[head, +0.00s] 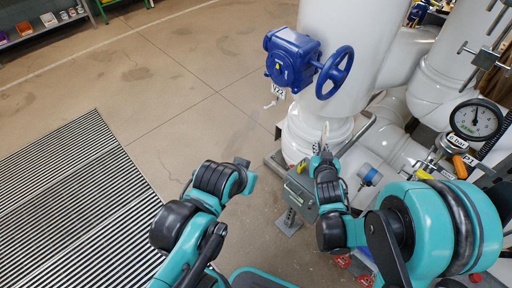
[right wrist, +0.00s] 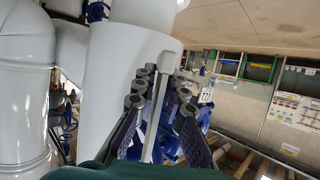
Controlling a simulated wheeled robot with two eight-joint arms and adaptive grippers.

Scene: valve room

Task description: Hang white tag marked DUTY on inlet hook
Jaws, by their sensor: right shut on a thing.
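My right gripper (head: 321,152) is shut on a thin white piece (head: 325,131) beside the white pipe, below the blue valve. In the right wrist view the piece shows as a narrow pale strip (right wrist: 158,95) between the fingers, seen nearly edge-on. It is probably the DUTY tag, but no lettering can be read. The blue valve (head: 292,58) has a handwheel and a small white label (head: 278,90); a small pale piece hangs below the label. I cannot make out a hook for certain. My left gripper (head: 249,173) is over the floor, away from the valve; its fingers are unclear.
A large white pipe (head: 325,30) stands behind the valve, with more white pipes to the right. A pressure gauge (head: 476,120) is at the right. A grey box (head: 300,190) stands below my right gripper. Open floor (head: 150,80) and a grating (head: 75,195) lie left.

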